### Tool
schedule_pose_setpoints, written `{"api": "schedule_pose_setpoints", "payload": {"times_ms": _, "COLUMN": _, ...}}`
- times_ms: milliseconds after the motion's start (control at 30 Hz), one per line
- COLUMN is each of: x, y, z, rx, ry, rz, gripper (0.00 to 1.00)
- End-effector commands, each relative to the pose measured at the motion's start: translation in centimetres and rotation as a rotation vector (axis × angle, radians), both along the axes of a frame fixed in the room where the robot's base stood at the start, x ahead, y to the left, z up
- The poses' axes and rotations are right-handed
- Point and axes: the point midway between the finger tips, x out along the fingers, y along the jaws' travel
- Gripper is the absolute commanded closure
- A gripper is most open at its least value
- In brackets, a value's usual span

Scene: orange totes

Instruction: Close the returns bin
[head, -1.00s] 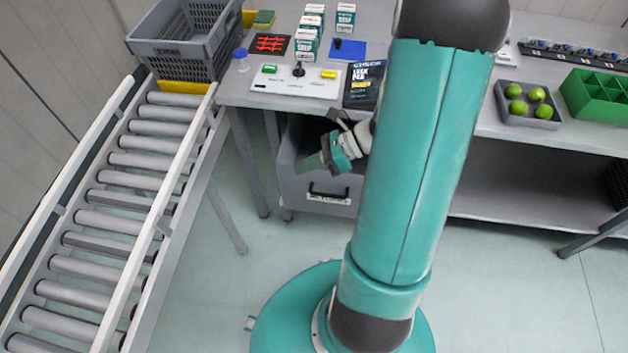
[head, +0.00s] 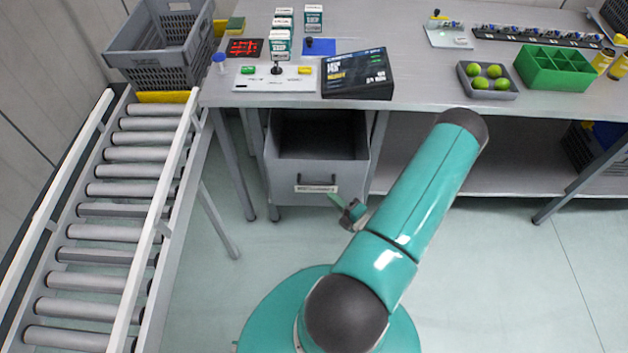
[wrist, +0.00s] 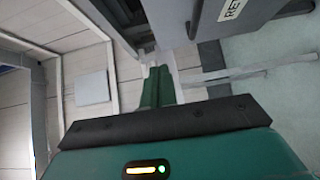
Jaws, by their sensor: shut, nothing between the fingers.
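The returns bin (head: 345,190) is a grey drawer under the workbench, pulled out with its empty inside showing. Its front has a dark handle (head: 316,180) and a white label. My gripper (head: 336,199) is small in the head view, just in front of the bin's front panel near its lower right corner. In the wrist view my shut, empty green fingers (wrist: 157,78) point ahead, and the bin's front (wrist: 205,22) with part of its label shows at the upper right. I cannot tell whether the fingers touch the bin.
The workbench top (head: 420,95) holds a control panel (head: 275,80), a black box (head: 357,74), a tray of green fruit (head: 487,82) and a green divided crate (head: 553,70). A roller conveyor (head: 105,220) with a grey crate (head: 165,45) stands left. The floor before the bin is open.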

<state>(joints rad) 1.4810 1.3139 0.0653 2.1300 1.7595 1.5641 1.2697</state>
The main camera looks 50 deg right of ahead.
Motion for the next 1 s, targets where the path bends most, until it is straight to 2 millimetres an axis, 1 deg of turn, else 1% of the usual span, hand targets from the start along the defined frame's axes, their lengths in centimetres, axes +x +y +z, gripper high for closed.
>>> {"api": "schedule_pose_setpoints", "payload": {"times_ms": 167, "x": 2.2, "y": -0.4, "z": 0.1, "rx": -0.006, "ry": -0.003, "rz": 0.004, "gripper": 1.00}}
{"api": "schedule_pose_setpoints", "payload": {"times_ms": 567, "x": 10.2, "y": -0.6, "z": 0.1, "rx": -0.008, "ry": -0.001, "rz": 0.010, "gripper": 1.00}}
{"api": "schedule_pose_setpoints", "payload": {"times_ms": 633, "x": 10.9, "y": -1.6, "z": 0.1, "rx": -0.010, "ry": 0.001, "rz": 0.007, "gripper": 1.00}}
{"api": "schedule_pose_setpoints", "payload": {"times_ms": 800, "x": 12.2, "y": -3.0, "z": 0.1, "rx": -0.009, "ry": 0.000, "rz": 0.008, "gripper": 1.00}}
{"api": "schedule_pose_setpoints", "payload": {"times_ms": 1000, "x": 12.6, "y": -3.4, "z": 0.1, "rx": -0.007, "ry": 0.000, "rz": 0.006, "gripper": 1.00}}
